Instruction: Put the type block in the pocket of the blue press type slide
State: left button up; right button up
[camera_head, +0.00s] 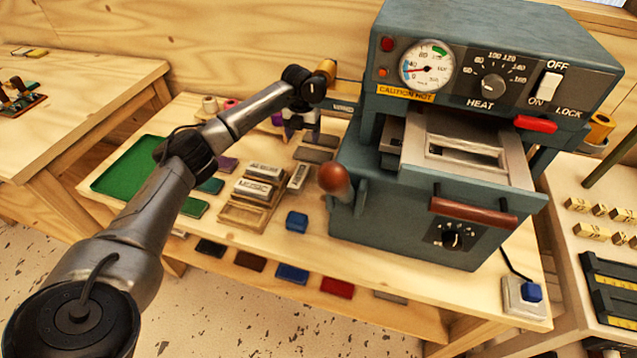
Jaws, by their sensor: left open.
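The blue press (400,190) stands at the right of the bench. Its metal type slide (500,172) sticks out at the front, with an empty-looking rectangular pocket. Light metal type blocks with raised lettering, including one type block (254,189), sit in and around a wooden tray (240,217) left of the press. I cannot tell which block the task means. My left arm reaches over the bench from the lower left. My left gripper (301,122) is open, small and partly hidden behind the wrist, beyond the blocks and left of the press. My right gripper is out of view.
A green mat (138,168) and coloured foil pieces lie on the bench's left. The press's ball-ended lever (335,180) juts left. A side table (590,290) with brass pieces stands at right.

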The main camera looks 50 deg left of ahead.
pick_arm(q)
jog(key=b, duration=0.2)
send_over(303, 166)
notch_tip(303, 166, down, 8)
jog(key=shift+a+r, duration=0.15)
jog(key=shift+w+f, duration=0.1)
jog(key=shift+f, duration=0.35)
jog(key=f+b, duration=0.1)
jog(key=f, duration=0.2)
jog(key=f+b, duration=0.1)
jog(key=shift+d+f+b, duration=0.15)
jog(key=shift+d+b, duration=0.15)
jog(key=shift+b, duration=0.05)
jog(key=shift+f, duration=0.45)
jog(key=shift+r, duration=0.1)
jog(key=shift+c, duration=1.4)
jog(key=c, duration=0.9)
jog(key=shift+r, duration=0.1)
jog(key=shift+c, duration=0.6)
